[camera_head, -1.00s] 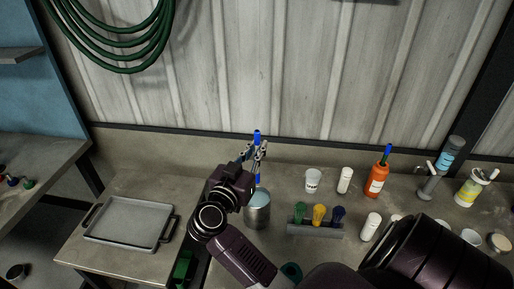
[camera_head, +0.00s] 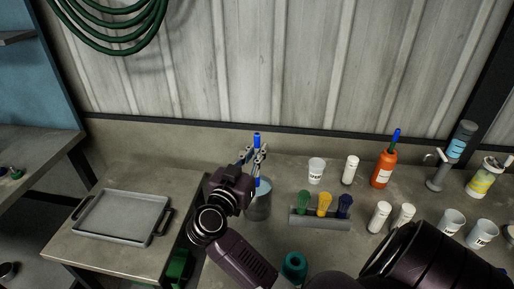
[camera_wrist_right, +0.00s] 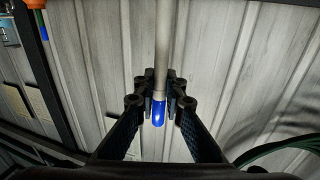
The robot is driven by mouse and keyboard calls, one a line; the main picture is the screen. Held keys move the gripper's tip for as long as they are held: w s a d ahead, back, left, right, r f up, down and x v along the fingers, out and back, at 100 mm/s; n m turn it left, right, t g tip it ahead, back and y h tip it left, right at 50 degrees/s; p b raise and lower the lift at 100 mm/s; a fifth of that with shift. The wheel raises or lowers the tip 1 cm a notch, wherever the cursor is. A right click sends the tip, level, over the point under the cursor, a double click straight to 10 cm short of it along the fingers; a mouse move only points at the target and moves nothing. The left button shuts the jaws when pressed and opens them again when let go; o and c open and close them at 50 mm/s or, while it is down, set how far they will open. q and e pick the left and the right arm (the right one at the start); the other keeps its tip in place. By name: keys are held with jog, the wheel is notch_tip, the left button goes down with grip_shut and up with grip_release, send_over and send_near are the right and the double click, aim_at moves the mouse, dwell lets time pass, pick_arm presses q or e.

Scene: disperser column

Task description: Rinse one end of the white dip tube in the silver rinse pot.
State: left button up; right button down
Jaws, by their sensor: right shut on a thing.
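My right gripper (camera_head: 254,156) is shut on the white dip tube near one blue end, just above the silver rinse pot (camera_head: 258,208). The tube stands about upright. Its blue upper end (camera_head: 257,138) sticks up above the fingers. In the right wrist view, the pale tube (camera_wrist_right: 162,45) runs between the fingers (camera_wrist_right: 158,98). A lower blue piece shows at the pot's mouth, in front of the pale blue inside of the pot; I cannot tell if it touches liquid. My wrist partly hides the pot. My left gripper is not in view.
A grey tray (camera_head: 122,217) lies to the left. Right of the pot are a rack (camera_head: 320,221) with green, yellow and blue items, a white cup (camera_head: 316,170), white bottles, and an orange bottle (camera_head: 383,170). A teal ring-shaped object (camera_head: 294,265) is in front.

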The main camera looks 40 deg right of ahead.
aim_at(256, 136)
jog(key=shift+f+b, duration=0.8)
jog(key=shift+f, duration=2.85)
jog(key=shift+r, duration=0.1)
notch_tip(256, 136, up, 11)
jog(key=p, duration=1.4)
jog(key=shift+p, duration=0.3)
jog(key=shift+r+p, duration=0.8)
jog(key=shift+r, duration=1.35)
jog(key=shift+f, duration=0.1)
